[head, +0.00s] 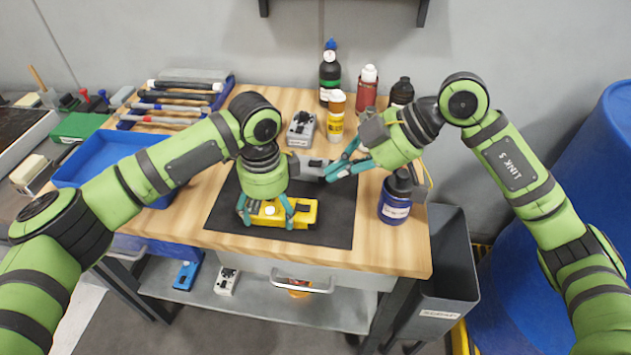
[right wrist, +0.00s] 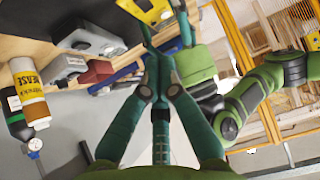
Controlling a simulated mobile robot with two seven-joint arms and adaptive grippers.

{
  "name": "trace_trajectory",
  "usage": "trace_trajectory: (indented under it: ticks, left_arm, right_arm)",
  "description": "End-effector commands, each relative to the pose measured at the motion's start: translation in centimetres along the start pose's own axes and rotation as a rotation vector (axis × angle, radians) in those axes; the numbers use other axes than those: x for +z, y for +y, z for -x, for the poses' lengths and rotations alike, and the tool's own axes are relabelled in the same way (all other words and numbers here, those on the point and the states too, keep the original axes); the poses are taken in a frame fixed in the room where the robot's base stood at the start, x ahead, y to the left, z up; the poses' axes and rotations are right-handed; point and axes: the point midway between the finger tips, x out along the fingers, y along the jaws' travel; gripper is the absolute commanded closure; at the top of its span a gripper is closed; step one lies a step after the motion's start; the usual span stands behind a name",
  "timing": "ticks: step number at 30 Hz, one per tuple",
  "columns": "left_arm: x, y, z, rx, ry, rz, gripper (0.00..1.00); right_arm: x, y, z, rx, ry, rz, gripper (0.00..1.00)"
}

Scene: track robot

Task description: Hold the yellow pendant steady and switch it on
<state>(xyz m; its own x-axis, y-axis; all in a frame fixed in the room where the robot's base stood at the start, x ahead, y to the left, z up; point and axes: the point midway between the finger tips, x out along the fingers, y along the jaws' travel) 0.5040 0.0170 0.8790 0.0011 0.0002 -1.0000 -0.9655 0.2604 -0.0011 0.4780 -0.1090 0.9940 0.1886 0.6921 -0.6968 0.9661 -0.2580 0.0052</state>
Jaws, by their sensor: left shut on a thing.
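The yellow pendant (head: 270,219) lies on the black mat (head: 330,232) at the front of the bench, with a pale round button on top. In the right wrist view, part of the pendant (right wrist: 149,10) shows at the top edge.
A grey pendant (head: 300,130) stands behind the mat. Several bottles, including a yellow one (head: 336,117) and a blue one (head: 395,200), stand near my right arm. A blue tray (head: 70,172) lies left. A grey bin (head: 440,275) hangs at the bench's right end.

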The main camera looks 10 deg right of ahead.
Motion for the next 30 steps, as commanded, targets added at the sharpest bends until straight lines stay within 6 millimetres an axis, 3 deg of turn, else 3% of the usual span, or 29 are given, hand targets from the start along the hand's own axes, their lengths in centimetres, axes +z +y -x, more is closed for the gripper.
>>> trace_trajectory:
  ticks: [3,7,21,22,23,30]
  left_arm:
    - [0.0,0.2,-0.3,0.007,-0.003,0.001,0.73]
    - [0.0,0.2,-0.3,0.006,-0.002,0.001,0.73]
    - [0.0,0.1,-0.3,0.005,-0.002,0.003,0.73]
    - [0.0,0.1,-0.3,0.005,-0.002,0.003,0.09]
    - [0.0,0.1,-0.3,0.005,-0.002,0.003,0.00]
    - [0.0,0.0,-0.1,0.001,-0.001,0.002,0.00]
  right_arm:
    - [0.3,0.0,2.0,0.003,-0.002,0.001,1.00]
    - [0.4,0.0,3.2,0.000,-0.001,0.001,1.00]
    - [0.4,0.0,3.6,0.000,0.001,0.001,1.00]
    - [0.4,0.0,3.6,-0.001,0.001,0.001,1.00]
    - [0.4,0.0,3.6,0.000,0.001,0.001,1.00]
    - [0.4,0.0,3.6,-0.001,0.001,0.001,1.00]
